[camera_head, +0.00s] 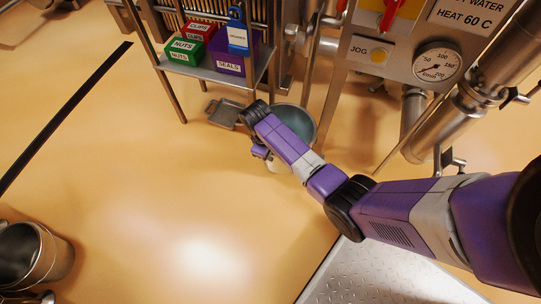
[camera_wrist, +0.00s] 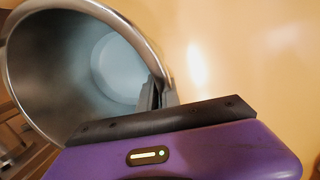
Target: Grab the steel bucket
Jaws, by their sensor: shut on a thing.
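The steel bucket (camera_head: 301,119) stands or hangs near the foot of the shelf rack in the head view, partly hidden behind my arm. In the wrist view its round rim and grey interior (camera_wrist: 62,68) fill the upper left, with the mouth tilted toward the camera. My gripper (camera_wrist: 159,95) is shut on the bucket's rim, its dark fingers at the wall. In the head view my gripper (camera_head: 261,151) is at the bucket's left side, its fingertips hidden. Whether the bucket's base touches the floor cannot be told.
A shelf rack (camera_head: 205,70) with labelled bins stands behind the bucket, with a small metal tray (camera_head: 224,113) near its foot. A control panel with gauge (camera_head: 437,65) and pipes is at right. Another metal vessel (camera_head: 62,257) is at lower left. The middle floor is clear.

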